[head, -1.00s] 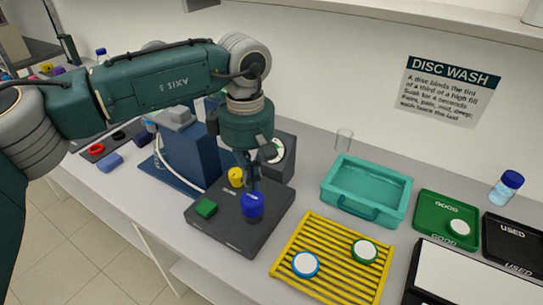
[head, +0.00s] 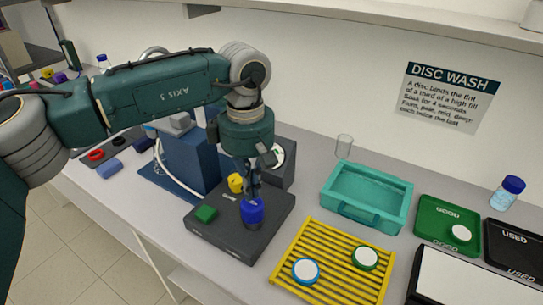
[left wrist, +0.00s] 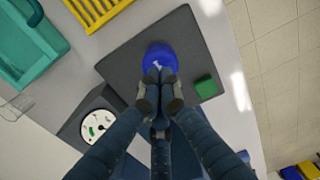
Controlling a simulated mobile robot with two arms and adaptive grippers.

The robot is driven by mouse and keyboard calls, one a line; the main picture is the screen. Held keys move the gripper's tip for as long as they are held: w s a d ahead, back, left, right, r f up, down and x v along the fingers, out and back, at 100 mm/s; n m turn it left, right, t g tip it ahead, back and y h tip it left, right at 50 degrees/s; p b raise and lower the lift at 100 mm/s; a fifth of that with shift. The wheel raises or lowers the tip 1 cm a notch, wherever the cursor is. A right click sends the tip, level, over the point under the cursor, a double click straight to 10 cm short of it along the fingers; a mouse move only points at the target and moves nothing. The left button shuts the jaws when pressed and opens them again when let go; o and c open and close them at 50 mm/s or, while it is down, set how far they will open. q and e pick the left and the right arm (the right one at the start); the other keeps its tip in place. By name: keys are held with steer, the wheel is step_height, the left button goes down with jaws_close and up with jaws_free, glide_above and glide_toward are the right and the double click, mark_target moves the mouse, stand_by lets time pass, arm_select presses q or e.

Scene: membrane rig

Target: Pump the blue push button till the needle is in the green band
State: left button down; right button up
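The blue push button (head: 252,213) stands on a dark grey box (head: 228,237) beside a green button (head: 206,214) and a yellow button (head: 235,183). My left gripper (head: 251,194) points down with its fingers together at the blue button's top; it holds nothing. In the left wrist view the fingertips (left wrist: 160,76) overlap the near edge of the blue button (left wrist: 160,54); I cannot tell if it is pressed. The round gauge (left wrist: 97,126) shows a white face with a green patch; its needle is too small to read. In the head view my gripper partly hides the gauge (head: 279,154). My right gripper is not in view.
A yellow rack (head: 320,285) with two white-topped discs lies right of the box. Behind it are a teal basin (head: 366,197) and a clear glass (head: 344,146). Green (head: 434,228) and black trays stand further right. A blue block (head: 190,160) with a white tube stands left.

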mark_target(252, 203)
arm_select(q)
steer(key=shift+f, duration=0.1)
stand_by(0.4)
steer(key=shift+f+b, duration=1.75)
steer(key=shift+f, duration=0.5)
steer(key=shift+r+p, duration=1.3)
steer(key=shift+r, duration=1.05)
steer(key=shift+f, duration=0.1)
steer(key=shift+f+b, duration=1.6)
steer(key=shift+f, duration=0.55)
steer(key=shift+r+p, duration=1.3)
steer(key=shift+r, duration=0.95)
steer(key=shift+f, duration=0.15)
